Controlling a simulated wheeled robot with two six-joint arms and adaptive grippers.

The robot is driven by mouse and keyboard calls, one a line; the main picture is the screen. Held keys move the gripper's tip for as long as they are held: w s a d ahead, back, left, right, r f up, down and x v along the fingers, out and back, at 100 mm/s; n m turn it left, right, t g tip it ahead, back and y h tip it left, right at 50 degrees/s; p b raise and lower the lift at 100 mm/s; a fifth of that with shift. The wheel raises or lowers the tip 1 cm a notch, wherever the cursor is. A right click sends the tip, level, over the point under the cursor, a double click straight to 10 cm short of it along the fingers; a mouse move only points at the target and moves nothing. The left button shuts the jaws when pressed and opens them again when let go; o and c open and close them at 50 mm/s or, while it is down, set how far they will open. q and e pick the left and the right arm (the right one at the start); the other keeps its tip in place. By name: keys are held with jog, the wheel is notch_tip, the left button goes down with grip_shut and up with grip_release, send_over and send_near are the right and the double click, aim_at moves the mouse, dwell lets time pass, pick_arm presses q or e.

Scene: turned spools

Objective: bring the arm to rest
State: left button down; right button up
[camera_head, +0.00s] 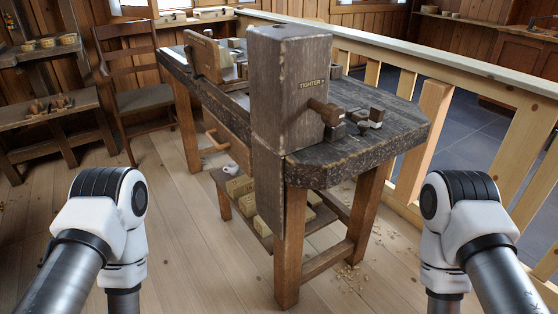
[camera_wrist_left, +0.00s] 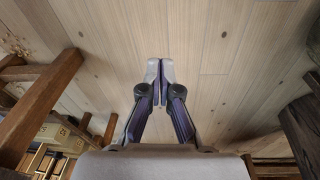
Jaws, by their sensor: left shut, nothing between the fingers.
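My left arm (camera_head: 102,215) comes in from the left in the head view, its forearm bent downward at the elbow. Its gripper is out of that view. In the left wrist view my left gripper (camera_wrist_left: 160,72) is shut with its fingertips together and nothing between them. It hangs over bare floorboards. My right arm (camera_head: 462,225) is bent down in the same way at the right. Its gripper is below the picture and cannot be seen.
A dark wooden workbench (camera_head: 350,160) with a tall upright block (camera_head: 288,95) stands ahead between my arms. A wooden railing (camera_head: 434,130) runs along the right. A chair (camera_head: 143,98) and a low bench (camera_head: 50,120) stand at the left. The plank floor (camera_head: 190,240) in front is clear.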

pick_arm(q)
jog(key=s+r+m+p, duration=0.2)
jog(key=r+p, duration=0.8)
jog(key=s+r+m+g+p, duration=0.1)
jog(key=s+r+m+p, duration=0.1)
jog(key=r+p, duration=0.7)
jog(key=shift+r+m+g+p, duration=0.3)
jog(key=shift+r+m+p, duration=0.1)
jog(key=shift+r+m, duration=0.15)
jog(key=shift+w, duration=0.1)
